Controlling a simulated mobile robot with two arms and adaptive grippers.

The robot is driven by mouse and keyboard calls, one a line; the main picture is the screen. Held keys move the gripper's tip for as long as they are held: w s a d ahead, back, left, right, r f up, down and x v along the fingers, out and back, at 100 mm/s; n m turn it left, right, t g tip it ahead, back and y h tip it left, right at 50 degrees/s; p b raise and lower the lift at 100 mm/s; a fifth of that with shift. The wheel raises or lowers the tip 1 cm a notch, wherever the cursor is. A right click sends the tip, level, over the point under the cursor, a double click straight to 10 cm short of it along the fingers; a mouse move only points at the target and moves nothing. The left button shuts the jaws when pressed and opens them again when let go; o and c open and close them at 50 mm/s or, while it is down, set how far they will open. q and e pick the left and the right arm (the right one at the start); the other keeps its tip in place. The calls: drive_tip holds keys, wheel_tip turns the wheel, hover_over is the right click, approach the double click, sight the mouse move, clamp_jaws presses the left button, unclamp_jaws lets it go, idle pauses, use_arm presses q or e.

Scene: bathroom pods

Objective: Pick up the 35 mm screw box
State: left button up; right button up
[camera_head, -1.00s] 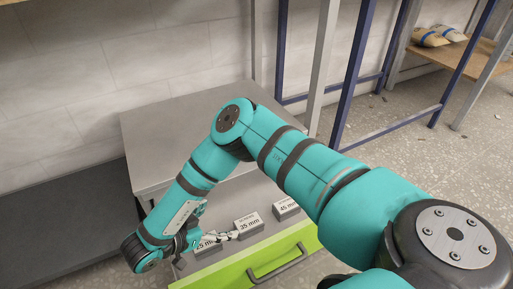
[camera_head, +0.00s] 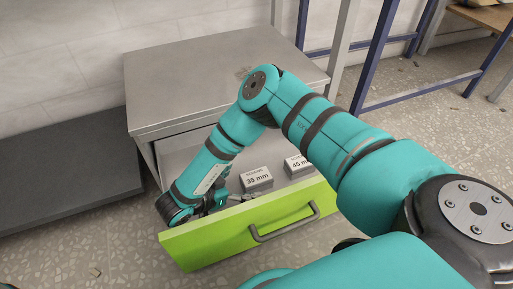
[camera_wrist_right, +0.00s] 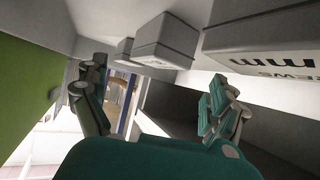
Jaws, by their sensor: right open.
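The 35 mm screw box (camera_head: 257,179) is a small grey box with a white labelled top, standing in the open green-fronted drawer (camera_head: 200,238). My right gripper (camera_head: 224,199) is low inside the drawer, left of this box and apart from it. In the right wrist view its fingers (camera_wrist_right: 154,88) are spread with nothing between them. That view shows a near box (camera_wrist_right: 262,42) with a partly cut "mm" label, and a grey box (camera_wrist_right: 165,42) beyond it, probably the 35 mm one. My left gripper is not in view.
The 45 mm box (camera_head: 299,166) stands right of the 35 mm box. The drawer's handle (camera_head: 285,226) sticks out in front. The grey cabinet top (camera_head: 215,75) overhangs the drawer's back. A dark low platform (camera_head: 65,180) lies to the left.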

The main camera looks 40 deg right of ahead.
sight(253, 177)
drive_tip(key=b+x, duration=0.2)
drive_tip(key=x, duration=0.2)
drive_tip(key=shift+f+b, duration=0.1)
drive_tip(key=shift+b, duration=0.2)
drive_tip(key=shift+d+f, duration=0.1)
drive_tip(key=shift+d, duration=0.3)
drive_tip(key=c, duration=1.8)
drive_tip(key=shift+r, duration=0.2)
